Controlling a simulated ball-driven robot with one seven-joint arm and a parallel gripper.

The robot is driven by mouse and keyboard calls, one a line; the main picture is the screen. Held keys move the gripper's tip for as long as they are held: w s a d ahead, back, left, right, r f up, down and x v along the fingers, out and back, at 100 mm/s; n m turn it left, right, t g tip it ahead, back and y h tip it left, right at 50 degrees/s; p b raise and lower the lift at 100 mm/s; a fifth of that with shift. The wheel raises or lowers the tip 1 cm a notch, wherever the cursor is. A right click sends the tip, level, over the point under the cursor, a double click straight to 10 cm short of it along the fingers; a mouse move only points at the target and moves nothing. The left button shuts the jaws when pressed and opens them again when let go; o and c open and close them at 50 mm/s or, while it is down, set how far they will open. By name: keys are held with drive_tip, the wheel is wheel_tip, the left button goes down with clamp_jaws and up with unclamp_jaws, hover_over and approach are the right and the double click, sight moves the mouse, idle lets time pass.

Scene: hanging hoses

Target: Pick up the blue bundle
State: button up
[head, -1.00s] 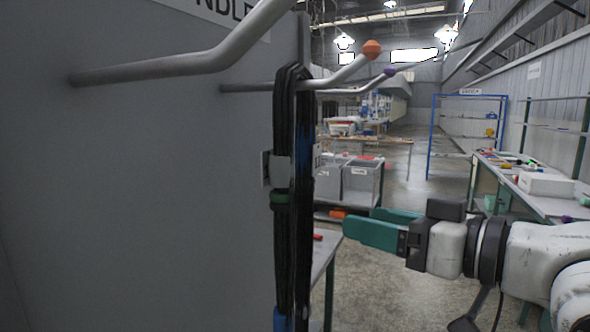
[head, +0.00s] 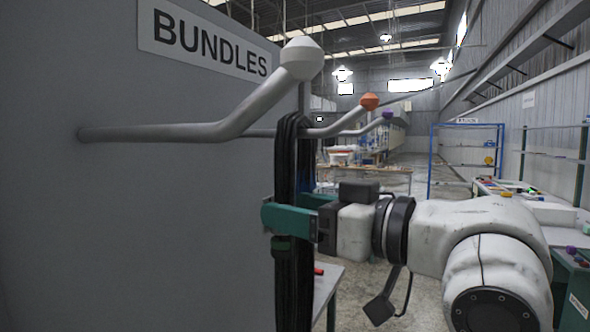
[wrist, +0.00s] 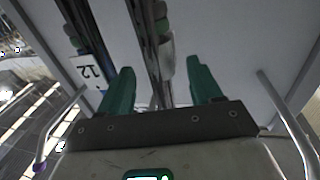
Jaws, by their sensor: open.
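Dark hose bundles (head: 286,165) hang in front of the grey panel in the head view. A green band shows on the near one, just below my finger. No clear blue band shows on it, so I cannot tell which bundle is the blue one. My gripper (head: 292,209) is at the hanging hoses, one green finger crossing in front of them. In the wrist view the green fingers of my gripper (wrist: 160,78) are spread apart. Dark hoses (wrist: 148,45) run up between them, and another dark strand (wrist: 82,32) lies beyond the left finger.
A grey panel (head: 150,230) with a BUNDLES sign (head: 205,42) fills the left. Bent pegs stick out of it, one with a white tip (head: 301,58), one orange (head: 369,101), one purple (head: 387,115). A bench edge (head: 323,290) stands below. The aisle behind is open.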

drive_tip(key=shift+p+x, duration=0.3)
drive_tip(key=shift+x, duration=1.2)
clamp_jaws()
drive_tip(key=shift+r, duration=0.1)
